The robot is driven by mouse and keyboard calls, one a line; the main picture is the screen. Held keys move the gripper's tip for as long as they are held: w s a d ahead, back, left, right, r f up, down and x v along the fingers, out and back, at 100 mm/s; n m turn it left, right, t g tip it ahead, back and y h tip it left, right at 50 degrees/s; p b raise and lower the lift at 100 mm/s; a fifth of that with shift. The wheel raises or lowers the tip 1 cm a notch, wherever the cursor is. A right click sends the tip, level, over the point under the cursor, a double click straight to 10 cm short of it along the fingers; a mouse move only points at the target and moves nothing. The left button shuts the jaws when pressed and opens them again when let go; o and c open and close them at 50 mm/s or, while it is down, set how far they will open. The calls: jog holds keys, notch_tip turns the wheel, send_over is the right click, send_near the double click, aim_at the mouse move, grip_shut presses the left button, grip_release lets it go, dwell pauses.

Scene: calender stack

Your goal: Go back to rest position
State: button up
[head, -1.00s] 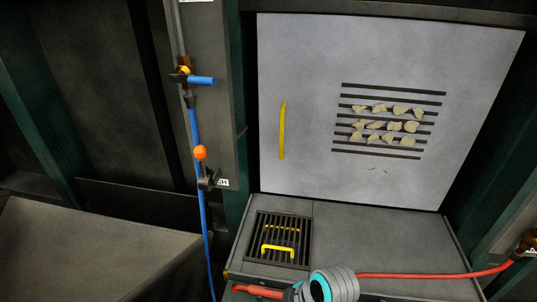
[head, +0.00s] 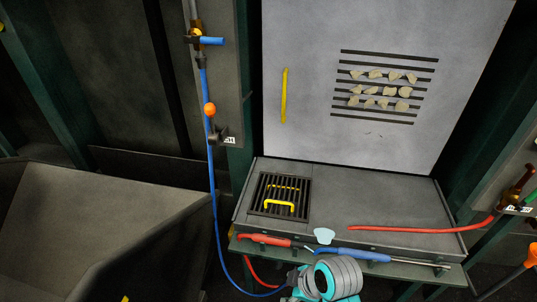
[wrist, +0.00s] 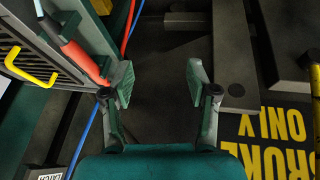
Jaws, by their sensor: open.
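My gripper (wrist: 160,85) is open in the wrist view, with its two fingers wide apart and nothing between them. Dark floor shows through the gap. In the head view my grey and teal arm is at the bottom centre, in front of the ledge, and the gripper itself cannot be made out there. The red-handled tool (head: 265,240) lies along the front ledge; its red part (wrist: 82,60) is left of my left finger in the wrist view, apart from it as far as I can tell.
A slatted grate (head: 262,207) with yellow handles sits on the grey bench (head: 380,203). A blue-handled tool (head: 365,255) lies on the ledge. A red hose (head: 420,228) crosses the bench; a blue hose (head: 211,180) hangs left. A yellow sign (wrist: 270,130) is right of my gripper.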

jog(key=s+d+f+m+t+h, duration=0.1)
jog(key=s+d+f+m+t, duration=0.25)
jog(key=s, duration=0.35)
jog(key=s+d+f+m+t+h, duration=0.1)
jog(key=s+d+f+m+t, duration=0.15)
jog(key=s+d+m, duration=0.35)
jog(key=s+d+r+m+t+h, duration=0.1)
jog(key=s+d+r+m+t, duration=0.2)
jog(key=s+r, duration=1.1)
jog(key=s+m+t, duration=0.2)
jog(key=s, duration=0.2)
jog(key=shift+s+r+t+h, duration=0.2)
jog(key=shift+r+t+h, duration=0.1)
jog(key=shift+r+h, duration=0.1)
